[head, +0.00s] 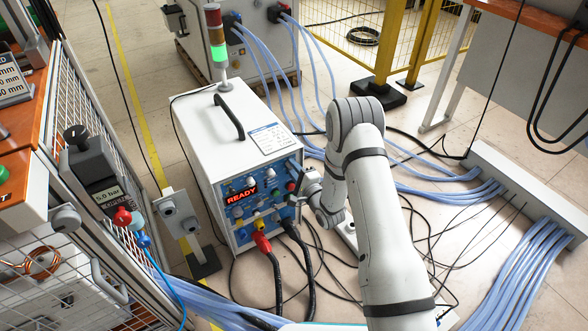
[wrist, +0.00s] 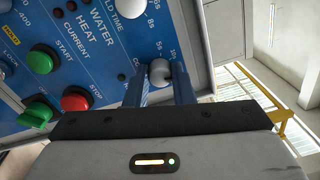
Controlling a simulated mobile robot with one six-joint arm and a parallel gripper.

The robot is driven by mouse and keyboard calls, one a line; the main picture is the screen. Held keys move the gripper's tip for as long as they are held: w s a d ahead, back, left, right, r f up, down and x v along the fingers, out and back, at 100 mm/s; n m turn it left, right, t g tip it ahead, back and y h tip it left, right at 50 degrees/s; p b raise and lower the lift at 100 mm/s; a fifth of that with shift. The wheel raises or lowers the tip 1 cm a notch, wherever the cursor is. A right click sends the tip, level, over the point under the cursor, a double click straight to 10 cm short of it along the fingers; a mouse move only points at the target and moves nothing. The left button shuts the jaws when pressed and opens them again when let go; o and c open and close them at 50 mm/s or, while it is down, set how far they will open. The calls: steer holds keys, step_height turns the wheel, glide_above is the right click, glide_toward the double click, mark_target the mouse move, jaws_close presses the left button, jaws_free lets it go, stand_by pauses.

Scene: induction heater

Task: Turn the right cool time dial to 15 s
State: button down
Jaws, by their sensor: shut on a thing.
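The heater's blue control panel (head: 255,207) faces the front and also fills the upper left of the wrist view (wrist: 75,95). In the wrist view a small grey dial (wrist: 159,72) sits at the panel's right edge, with partly hidden "5s" and "10s" marks by it and a cut-off label starting "CO". My gripper (wrist: 160,84) is shut on this dial, one blue finger on each side. The dial's pointer is not clear. In the head view my gripper (head: 306,186) is at the panel's right side and hides the dial.
A white hold time dial (wrist: 131,7) is above the held dial. Green (wrist: 42,59) and red (wrist: 76,99) buttons lie left of my gripper. The display (head: 241,194) reads "READY".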

steer(key=shift+w+d+m, duration=0.1)
steer(key=shift+d+m, duration=0.05)
steer(key=shift+m, duration=0.55)
steer(key=c, duration=1.2)
jaws_free()
steer(key=shift+c, duration=0.2)
steer(key=p+v, duration=0.2)
steer(key=v, duration=0.5)
steer(key=shift+s+d, duration=0.2)
steer(key=shift+s, duration=0.15)
